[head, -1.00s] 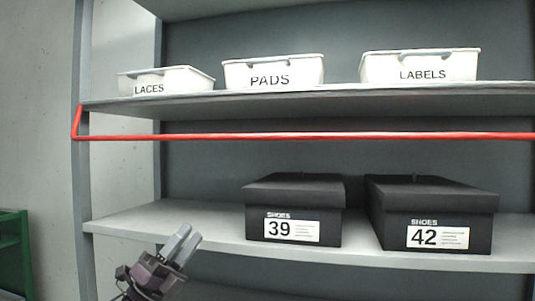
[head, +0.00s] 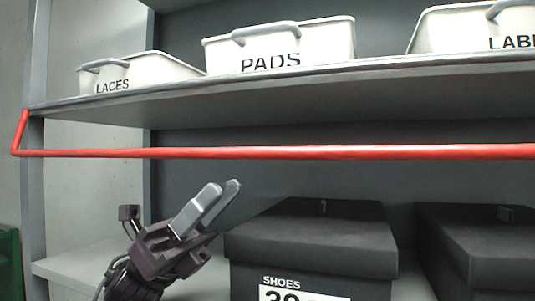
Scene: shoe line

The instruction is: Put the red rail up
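The red rail (head: 300,153) runs across the front of the shelving, below the front edge of the upper shelf (head: 300,78). Its short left arm (head: 20,132) slopes up to the left post. The rail's right end is out of view. My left gripper (head: 225,186) is below the rail, left of the middle of the view, with its fingers pointing up and to the right. The fingers are apart with nothing between them, and they do not touch the rail. My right gripper is not in view.
White bins marked LACES (head: 150,70), PADS (head: 320,38) and one partly cut off, LABELS (head: 465,25), stand on the upper shelf. Dark shoe boxes (head: 310,240) (head: 490,245) stand on the lower shelf (head: 70,262), close to my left gripper. A green frame (head: 8,270) is at the left edge.

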